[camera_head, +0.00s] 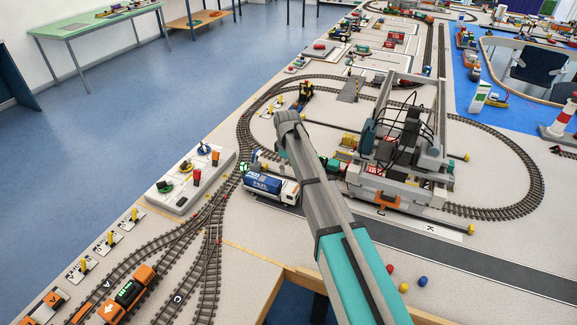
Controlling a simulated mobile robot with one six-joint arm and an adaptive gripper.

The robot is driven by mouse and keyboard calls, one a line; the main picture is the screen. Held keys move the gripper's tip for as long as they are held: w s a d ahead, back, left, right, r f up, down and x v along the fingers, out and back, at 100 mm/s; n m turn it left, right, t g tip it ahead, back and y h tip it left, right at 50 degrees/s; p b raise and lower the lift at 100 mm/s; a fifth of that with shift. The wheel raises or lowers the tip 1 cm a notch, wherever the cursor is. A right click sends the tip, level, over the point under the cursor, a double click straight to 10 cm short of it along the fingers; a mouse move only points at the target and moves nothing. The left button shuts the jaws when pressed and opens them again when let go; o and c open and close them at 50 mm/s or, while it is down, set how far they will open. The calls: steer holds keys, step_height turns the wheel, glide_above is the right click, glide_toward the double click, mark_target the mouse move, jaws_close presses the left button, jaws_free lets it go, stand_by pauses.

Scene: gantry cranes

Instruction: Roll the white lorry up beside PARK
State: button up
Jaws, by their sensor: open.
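A letter K (429,230) shows on the pale strip along the road, right of my arm; I cannot read the whole word PARK. My arm crosses the middle of the picture, between the lorry and the K. Its gripper does not show.
A grey gantry crane (405,150) stands behind the road, inside a loop of track (500,205). The dark road (480,265) runs clear toward the lower right. Coloured balls (422,281) lie in front of it. An orange train (113,310) stands on tracks at lower left.

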mark_target(287, 187)
steer(key=shift+f+b, duration=6.05)
steer(key=shift+f, duration=0.25)
steer(key=c, duration=1)
